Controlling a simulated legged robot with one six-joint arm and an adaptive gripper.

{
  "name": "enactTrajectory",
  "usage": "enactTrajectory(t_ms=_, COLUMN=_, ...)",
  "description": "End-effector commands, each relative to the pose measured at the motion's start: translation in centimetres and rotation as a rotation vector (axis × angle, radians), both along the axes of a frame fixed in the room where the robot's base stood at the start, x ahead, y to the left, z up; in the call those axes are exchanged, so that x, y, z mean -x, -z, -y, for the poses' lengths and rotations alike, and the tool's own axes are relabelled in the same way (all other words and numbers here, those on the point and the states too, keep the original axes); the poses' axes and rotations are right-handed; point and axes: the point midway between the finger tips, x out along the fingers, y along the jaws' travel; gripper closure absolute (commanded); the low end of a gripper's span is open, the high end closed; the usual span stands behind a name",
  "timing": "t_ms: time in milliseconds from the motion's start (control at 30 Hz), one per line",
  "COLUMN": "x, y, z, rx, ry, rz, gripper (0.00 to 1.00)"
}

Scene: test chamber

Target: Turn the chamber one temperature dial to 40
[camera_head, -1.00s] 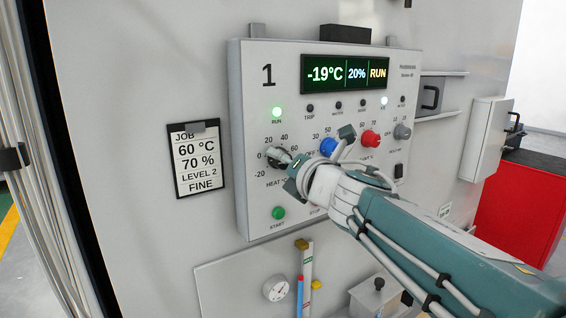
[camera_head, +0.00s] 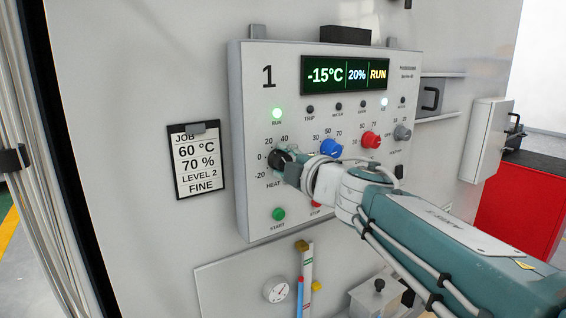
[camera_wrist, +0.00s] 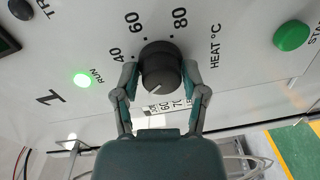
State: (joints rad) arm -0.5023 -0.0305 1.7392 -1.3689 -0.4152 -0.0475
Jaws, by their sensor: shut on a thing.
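The black chamber one temperature dial (camera_head: 278,159), labelled HEAT °C, is on the lower left of the panel (camera_head: 260,90). My gripper (camera_head: 287,166) is at the dial from the right and hides its right side. In the wrist view my gripper (camera_wrist: 162,90) has one finger on each side of the dial (camera_wrist: 160,62), shut on it. A white mark on the dial face points down-left there, away from the printed 40, 60 and 80. The exact number it meets is hidden. The green display (camera_head: 325,75) reads -15°C, 20%, RUN.
A blue knob (camera_head: 330,148), a red knob (camera_head: 371,140) and a grey knob (camera_head: 402,132) sit right of the dial. A green START button (camera_head: 279,214) is below it, with a red STOP button (camera_head: 316,204) partly hidden by my arm. A job card (camera_head: 198,162) reads 60 °C, 70 %.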

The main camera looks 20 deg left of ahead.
Motion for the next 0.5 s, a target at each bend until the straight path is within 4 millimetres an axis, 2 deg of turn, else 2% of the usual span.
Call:
enactTrajectory(t_ms=33, x=-0.25, y=0.77, z=0.02, rx=-0.018, ry=0.005, rz=-0.045, gripper=0.92)
enactTrajectory(t_ms=500, x=-0.24, y=0.89, z=-0.04, rx=-0.292, ry=0.004, rz=-0.398, gripper=0.93)
